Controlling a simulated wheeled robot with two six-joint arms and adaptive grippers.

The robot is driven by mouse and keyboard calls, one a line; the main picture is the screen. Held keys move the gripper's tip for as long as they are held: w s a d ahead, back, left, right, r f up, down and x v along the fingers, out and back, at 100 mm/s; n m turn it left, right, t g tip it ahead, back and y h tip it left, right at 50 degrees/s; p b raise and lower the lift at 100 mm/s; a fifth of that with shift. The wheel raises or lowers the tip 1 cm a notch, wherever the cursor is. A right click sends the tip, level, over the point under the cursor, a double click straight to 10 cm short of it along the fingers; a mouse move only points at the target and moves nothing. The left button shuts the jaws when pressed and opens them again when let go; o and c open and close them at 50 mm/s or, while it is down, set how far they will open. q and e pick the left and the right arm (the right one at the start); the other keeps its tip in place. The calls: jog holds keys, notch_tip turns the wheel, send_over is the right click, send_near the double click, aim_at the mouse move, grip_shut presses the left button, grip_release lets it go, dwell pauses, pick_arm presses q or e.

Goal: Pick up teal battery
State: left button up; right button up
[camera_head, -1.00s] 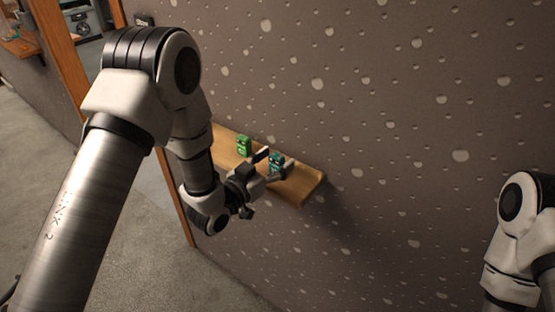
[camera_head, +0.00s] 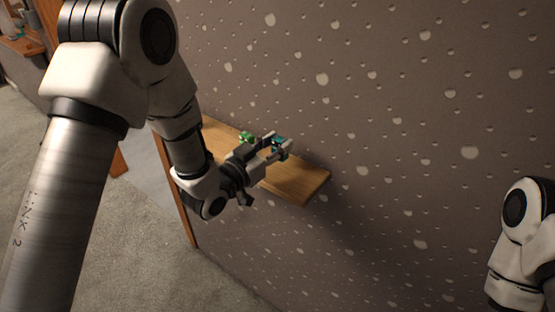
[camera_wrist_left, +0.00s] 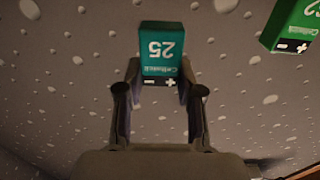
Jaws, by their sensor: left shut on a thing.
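The teal battery (camera_head: 279,146) is between the fingers of my left gripper (camera_head: 276,147), which is shut on it. In the head view it appears a little above the wooden shelf.
A green battery (camera_head: 246,137) stands on the shelf (camera_head: 300,186) just left of the teal one, partly hidden by my gripper; it also shows in the left wrist view (camera_wrist_left: 292,25). The speckled wall (camera_head: 400,130) is right behind the shelf. The shelf's right end is bare.

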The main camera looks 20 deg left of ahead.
pick_arm(q)
jog(key=s+a+r+b, duration=0.1)
jog(key=s+a+b, duration=0.2)
jog(key=a, duration=1.2)
jog(key=shift+s+a, duration=0.25)
jog(key=shift+s, duration=0.1)
